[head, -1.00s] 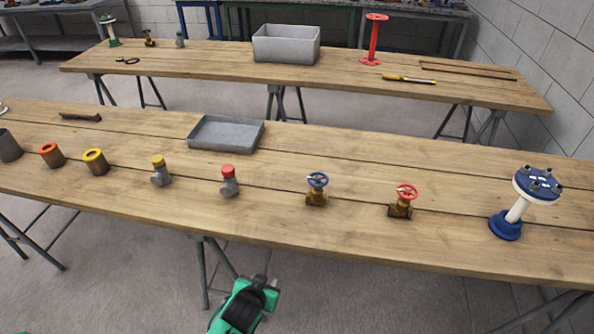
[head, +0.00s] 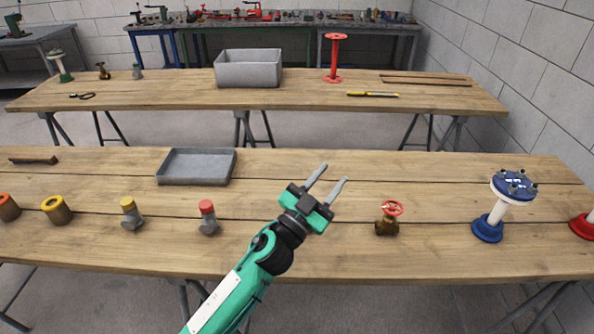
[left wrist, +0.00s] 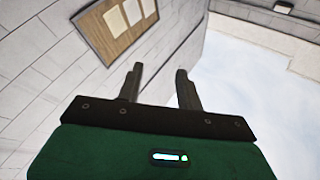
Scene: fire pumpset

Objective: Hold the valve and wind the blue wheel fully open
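My left gripper (head: 333,174) is open and empty. It is raised in front of the near table in the head view, its fingers pointing up and to the right. In the left wrist view its two fingers (left wrist: 160,70) stand apart with only wall and ceiling beyond. The brass valve with the blue wheel is hidden now, apparently behind my left gripper and wrist. A similar brass valve with a red wheel (head: 387,219) stands upright on the table, to the right of my gripper. My right gripper is not in view.
The near wooden table (head: 330,258) also holds a grey tray (head: 197,181), a red-capped fitting (head: 208,218), a yellow-capped fitting (head: 131,215) and a blue flanged stand (head: 488,230). A second table with a grey bin (head: 248,72) stands behind. Bare tabletop surrounds the red-wheel valve.

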